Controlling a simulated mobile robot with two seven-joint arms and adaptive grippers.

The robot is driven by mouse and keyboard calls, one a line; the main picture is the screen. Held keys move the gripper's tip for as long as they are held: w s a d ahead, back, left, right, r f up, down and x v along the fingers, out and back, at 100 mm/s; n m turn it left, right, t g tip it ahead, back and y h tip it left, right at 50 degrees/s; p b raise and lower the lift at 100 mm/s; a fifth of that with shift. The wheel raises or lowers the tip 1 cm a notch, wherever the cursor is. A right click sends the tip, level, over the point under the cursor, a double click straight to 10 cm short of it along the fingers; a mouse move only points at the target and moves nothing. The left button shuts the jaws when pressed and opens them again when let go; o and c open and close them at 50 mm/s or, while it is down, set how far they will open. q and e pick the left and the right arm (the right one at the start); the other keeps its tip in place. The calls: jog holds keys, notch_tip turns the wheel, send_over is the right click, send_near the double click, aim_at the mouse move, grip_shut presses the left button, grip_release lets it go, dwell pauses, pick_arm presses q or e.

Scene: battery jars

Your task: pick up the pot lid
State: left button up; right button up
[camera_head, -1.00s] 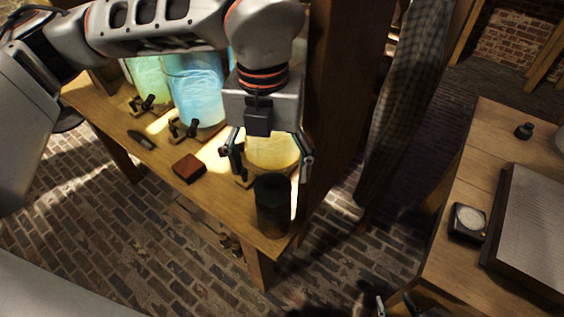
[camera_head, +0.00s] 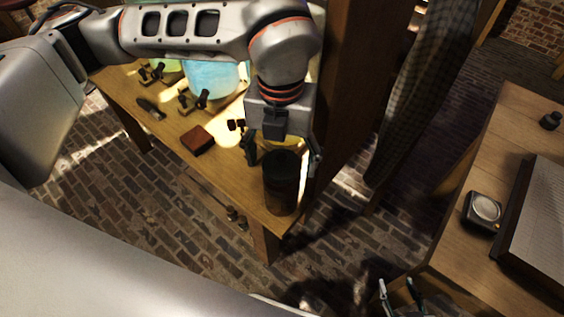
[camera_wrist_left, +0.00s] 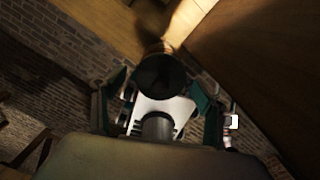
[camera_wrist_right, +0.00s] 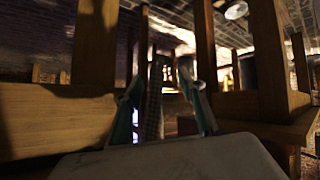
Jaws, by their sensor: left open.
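A dark cylindrical pot (camera_head: 280,190) stands upright at the near corner of the wooden workbench. Its dark round top, which looks like the pot lid (camera_head: 282,162), also shows in the left wrist view (camera_wrist_left: 160,76). The seam between lid and pot is too dark to make out. My left gripper (camera_head: 283,160) is open, with its fingers spread to either side of the pot's top in the head view. I see no contact. My right gripper (camera_head: 397,287) is open and empty, low beside the right-hand table; its fingers also show in the right wrist view (camera_wrist_right: 160,85).
On the workbench (camera_head: 228,178) are a reddish-brown block (camera_head: 197,140), a dark tool (camera_head: 150,108) and glowing jars (camera_head: 212,78), partly behind my left arm. A tall wooden panel (camera_head: 345,90) rises right of the pot. The right-hand table (camera_head: 460,200) holds a round-faced device (camera_head: 484,209).

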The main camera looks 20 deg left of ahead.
pick_arm(q)
jog(key=c, duration=1.2)
jog(key=shift+r, duration=0.15)
